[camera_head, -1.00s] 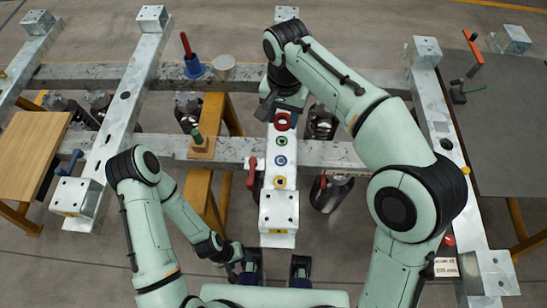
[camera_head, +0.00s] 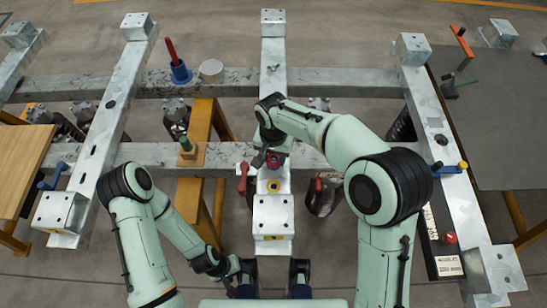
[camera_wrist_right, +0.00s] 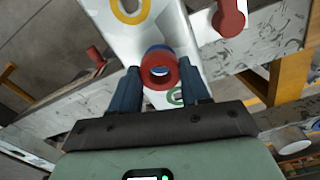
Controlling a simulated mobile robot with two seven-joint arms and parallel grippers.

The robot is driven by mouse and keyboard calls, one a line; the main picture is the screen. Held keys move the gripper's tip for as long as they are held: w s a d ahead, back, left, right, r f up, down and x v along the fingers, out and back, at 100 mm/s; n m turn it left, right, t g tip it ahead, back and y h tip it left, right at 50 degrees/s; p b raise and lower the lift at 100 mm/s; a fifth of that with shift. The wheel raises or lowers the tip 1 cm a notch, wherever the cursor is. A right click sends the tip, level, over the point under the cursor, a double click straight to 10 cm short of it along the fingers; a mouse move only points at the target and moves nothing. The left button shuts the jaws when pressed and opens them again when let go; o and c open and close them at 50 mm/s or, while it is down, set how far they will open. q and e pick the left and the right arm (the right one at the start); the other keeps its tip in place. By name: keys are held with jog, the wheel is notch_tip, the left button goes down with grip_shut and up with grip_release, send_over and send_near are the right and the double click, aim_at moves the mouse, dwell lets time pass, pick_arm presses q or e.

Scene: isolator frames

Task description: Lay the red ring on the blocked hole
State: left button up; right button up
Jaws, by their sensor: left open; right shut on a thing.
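The red ring (camera_wrist_right: 158,72) sits between the fingertips of my right gripper (camera_wrist_right: 162,84), which is shut on it. In the head view the red ring (camera_head: 275,160) is over the middle beam (camera_head: 272,104), at the blue ring. Blue shows behind the red ring in the wrist view; I cannot tell whether they touch. A yellow ring (camera_head: 274,186) lies nearer me, and a green ring (camera_wrist_right: 175,96) lies on the far side, hidden by my arm in the head view. I cannot tell which hole is blocked. My left gripper (camera_head: 238,268) is open and low, away from the beam.
A red-handled tool (camera_head: 243,178) stands left of the beam, another (camera_head: 319,184) right. A blue holder (camera_head: 180,73) and white cup (camera_head: 211,70) stand on the rear rail. A green-topped item (camera_head: 185,145) stands at left. The right beam bears a blue-handled tool (camera_head: 447,169).

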aim_at(274, 158)
jog(key=shift+f, duration=0.7)
jog(key=shift+f, duration=0.15)
jog(key=o, duration=1)
jog(key=shift+o, duration=0.2)
notch_tip(274, 158, up, 12)
jog(key=p, duration=0.1)
jog(key=shift+r+p, duration=0.2)
jog(key=shift+p, duration=0.1)
